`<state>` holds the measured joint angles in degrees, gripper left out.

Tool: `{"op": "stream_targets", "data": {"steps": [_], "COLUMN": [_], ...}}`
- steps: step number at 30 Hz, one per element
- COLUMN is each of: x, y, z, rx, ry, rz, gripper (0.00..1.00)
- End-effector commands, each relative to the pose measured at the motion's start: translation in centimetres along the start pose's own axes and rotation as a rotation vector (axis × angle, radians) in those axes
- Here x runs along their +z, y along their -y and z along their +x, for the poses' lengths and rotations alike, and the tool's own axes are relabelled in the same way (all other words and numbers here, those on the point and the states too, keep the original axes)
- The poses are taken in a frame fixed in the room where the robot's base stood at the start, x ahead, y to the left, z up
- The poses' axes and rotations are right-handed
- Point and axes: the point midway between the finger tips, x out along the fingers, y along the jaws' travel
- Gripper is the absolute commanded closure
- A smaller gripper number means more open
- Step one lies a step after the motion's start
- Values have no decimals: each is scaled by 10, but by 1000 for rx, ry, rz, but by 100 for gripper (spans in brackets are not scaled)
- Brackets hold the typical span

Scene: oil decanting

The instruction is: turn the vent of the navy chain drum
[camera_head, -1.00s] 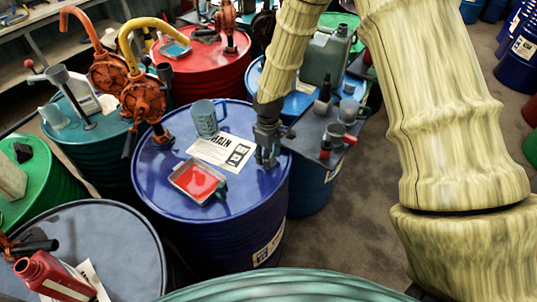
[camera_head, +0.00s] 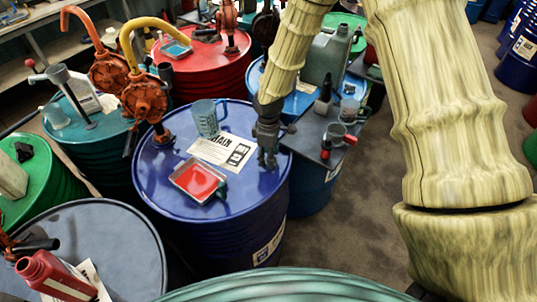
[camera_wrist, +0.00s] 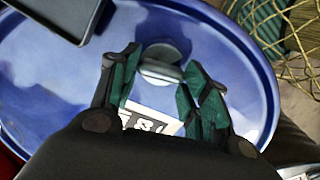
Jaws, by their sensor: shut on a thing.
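The navy chain drum (camera_head: 160,220) stands in the middle of the head view, with a label sheet reading "CHAIN" (camera_head: 222,150) on its lid. My gripper (camera_head: 268,160) points down at the right part of the lid. In the wrist view, my gripper (camera_wrist: 163,66) has its two teal fingers on either side of the grey round vent (camera_wrist: 162,52) and is shut on it. The fingers hide the vent in the head view. How far the vent is turned cannot be told.
On the same lid stand a tray of red fluid (camera_head: 198,181), a clear blue jug (camera_head: 207,120) and an orange hand pump (camera_head: 145,98). A grey tray with bottles and cups (camera_head: 318,133) sits close on the right. Floor at the lower right is clear.

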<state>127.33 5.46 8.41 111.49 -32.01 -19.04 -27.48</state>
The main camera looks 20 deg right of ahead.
Motion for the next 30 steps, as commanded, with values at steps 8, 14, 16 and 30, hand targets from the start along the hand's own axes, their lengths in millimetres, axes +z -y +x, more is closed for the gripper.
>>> {"op": "stream_targets", "data": {"steps": [8,14,16,30], "x": [0,0,0,0], "y": [0,0,0,-1], "z": [0,0,-1,-56], "rx": [1,0,0,2], "ry": [0,0,0,-2], "rz": [0,0,1,2], "gripper": [32,32,32,32]}}
